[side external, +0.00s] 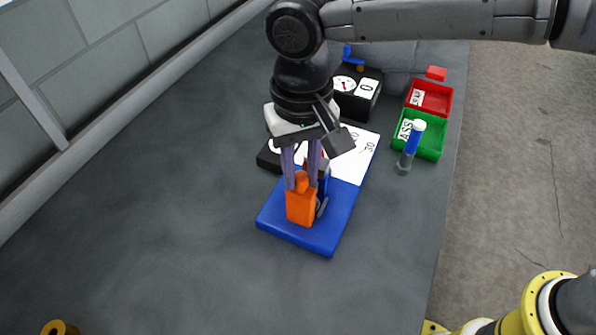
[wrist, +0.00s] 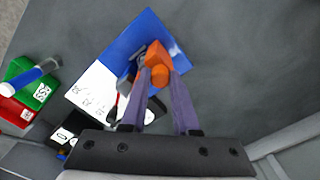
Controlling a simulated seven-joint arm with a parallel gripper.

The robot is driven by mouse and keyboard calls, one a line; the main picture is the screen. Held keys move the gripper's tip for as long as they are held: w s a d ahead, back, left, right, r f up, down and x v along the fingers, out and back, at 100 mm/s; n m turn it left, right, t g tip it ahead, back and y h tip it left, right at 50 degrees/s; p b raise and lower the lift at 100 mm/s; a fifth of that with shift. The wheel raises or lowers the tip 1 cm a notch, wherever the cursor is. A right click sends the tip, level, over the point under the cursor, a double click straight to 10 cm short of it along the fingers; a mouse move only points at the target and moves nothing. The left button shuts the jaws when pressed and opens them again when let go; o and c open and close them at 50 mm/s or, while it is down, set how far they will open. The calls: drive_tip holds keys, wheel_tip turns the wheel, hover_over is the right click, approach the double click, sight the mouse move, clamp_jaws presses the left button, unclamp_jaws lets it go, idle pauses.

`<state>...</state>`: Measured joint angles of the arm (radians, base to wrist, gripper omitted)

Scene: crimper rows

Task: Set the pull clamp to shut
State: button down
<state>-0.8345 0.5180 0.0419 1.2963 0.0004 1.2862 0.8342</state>
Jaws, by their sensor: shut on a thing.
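The pull clamp appears to be the orange piece (side external: 300,207) with a rounded knob on top and small grey metal parts beside it, on a blue base plate (side external: 340,225). The orange piece also shows in the wrist view (wrist: 158,55). My gripper (side external: 301,180) points down from above, with its two purple fingers on either side of the orange knob. It is shut on that knob. The fingers and wrist hide part of the clamp's linkage, so its exact position cannot be told. In the wrist view my gripper (wrist: 161,76) straddles the knob.
A white scale card (side external: 352,160) with numbers adjoins the blue plate. Behind stands a black gauge box (side external: 357,92).

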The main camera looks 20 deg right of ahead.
drive_tip(key=c, duration=0.7)
unclamp_jaws()
drive_tip(key=shift+o, duration=0.2)
wheel_tip(320, 180, up, 14)
